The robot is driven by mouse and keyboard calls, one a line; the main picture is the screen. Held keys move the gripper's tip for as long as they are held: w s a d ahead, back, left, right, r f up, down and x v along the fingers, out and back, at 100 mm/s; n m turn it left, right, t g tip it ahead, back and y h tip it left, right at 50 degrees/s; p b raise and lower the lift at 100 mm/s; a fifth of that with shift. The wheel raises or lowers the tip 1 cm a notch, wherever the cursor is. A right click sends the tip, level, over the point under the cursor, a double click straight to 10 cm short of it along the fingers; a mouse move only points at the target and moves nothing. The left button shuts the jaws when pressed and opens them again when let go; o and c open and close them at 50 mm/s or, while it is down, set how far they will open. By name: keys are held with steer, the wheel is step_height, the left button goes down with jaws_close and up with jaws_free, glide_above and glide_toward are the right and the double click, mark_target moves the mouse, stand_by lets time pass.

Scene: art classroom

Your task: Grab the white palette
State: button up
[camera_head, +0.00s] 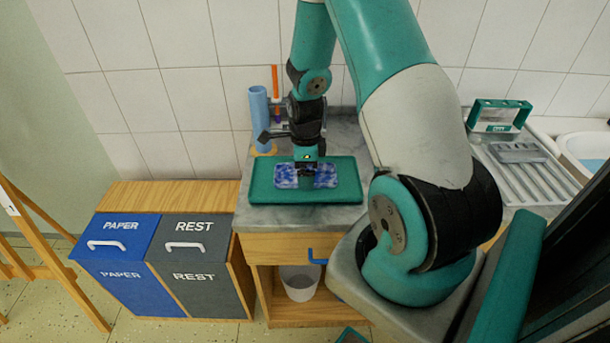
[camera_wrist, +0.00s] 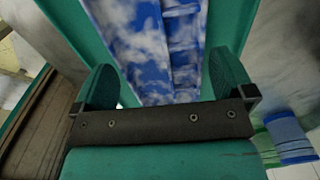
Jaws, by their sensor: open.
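The palette (camera_head: 325,176) is patterned in blue and white and has compartments along part of it. It lies on a green tray (camera_head: 345,193) on the grey counter. My gripper (camera_head: 306,172) points down over the middle of the palette. In the wrist view, the palette (camera_wrist: 160,45) runs between the two spread fingers of my gripper (camera_wrist: 167,82), with the green tray (camera_wrist: 232,20) around it. The gripper is open. The arm hides part of the palette in the head view, and I cannot tell whether the fingers touch it.
A blue cylinder (camera_head: 259,112) stands at the counter's back left. An orange-handled object (camera_head: 275,83) is beside it, partly hidden. Blue paper (camera_head: 130,285) and grey rest (camera_head: 195,285) bins stand left. A drainer (camera_head: 530,170) and sink (camera_head: 580,147) are right. A white bucket (camera_head: 299,284) sits below.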

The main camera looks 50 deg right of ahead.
steer(key=shift+f, duration=0.5)
steer(key=shift+c, duration=0.2)
steer(key=c, duration=0.7)
steer(key=shift+o, duration=0.2)
steer(key=shift+r, duration=0.15)
